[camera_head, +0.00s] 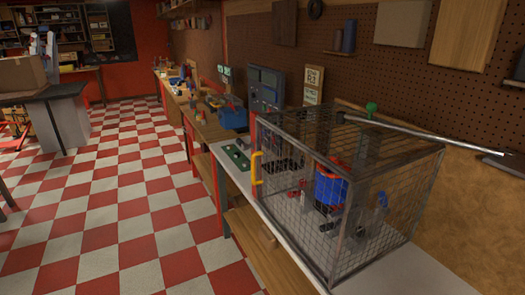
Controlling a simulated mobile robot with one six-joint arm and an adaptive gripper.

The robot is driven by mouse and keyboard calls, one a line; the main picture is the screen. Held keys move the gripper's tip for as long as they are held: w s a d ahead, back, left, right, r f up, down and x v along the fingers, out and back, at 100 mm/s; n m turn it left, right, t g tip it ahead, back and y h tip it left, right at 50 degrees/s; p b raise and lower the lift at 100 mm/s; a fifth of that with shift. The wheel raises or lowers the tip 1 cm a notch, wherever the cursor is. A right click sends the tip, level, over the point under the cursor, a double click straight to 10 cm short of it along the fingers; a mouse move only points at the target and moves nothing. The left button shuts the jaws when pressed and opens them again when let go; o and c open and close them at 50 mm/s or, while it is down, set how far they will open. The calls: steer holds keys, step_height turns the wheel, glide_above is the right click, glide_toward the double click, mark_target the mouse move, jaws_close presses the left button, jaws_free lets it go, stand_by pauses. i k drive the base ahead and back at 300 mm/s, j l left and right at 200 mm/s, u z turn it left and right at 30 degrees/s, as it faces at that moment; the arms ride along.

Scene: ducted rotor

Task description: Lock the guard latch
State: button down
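A wire-mesh guard cage (397,213) with a grey frame stands on the workbench at the right. A yellow handle (257,168) is upright on its left side. A long grey bar (425,135) slants from the cage's top toward the right edge, ending near a dark flat block (505,163). A green knob (371,107) shows just above the cage's top, by the bar. Inside, behind the mesh, are a blue and red round part (330,187) and grey fittings. I cannot tell which part is the latch or whether it is locked. My gripper is not in view.
A green plate (236,157) lies on the bench left of the cage. Beyond are a blue box (232,114) and a grey control panel (266,88). A pegboard wall (348,70) stands behind. The checkered floor (125,200) at the left is clear.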

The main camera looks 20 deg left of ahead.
mark_target(245, 147)
steer(key=i+j, duration=0.25)
steer(key=j, duration=0.15)
steer(key=i+j, duration=0.25)
steer(key=j, duration=0.15)
steer(key=i+j, duration=0.25)
steer(key=j, duration=0.2)
steer(key=i+j, duration=0.25)
steer(key=j, duration=0.15)
steer(key=i+j, duration=0.2)
steer(key=j, duration=0.2)
steer(key=i+j+z, duration=0.1)
steer(key=i+j, duration=0.7)
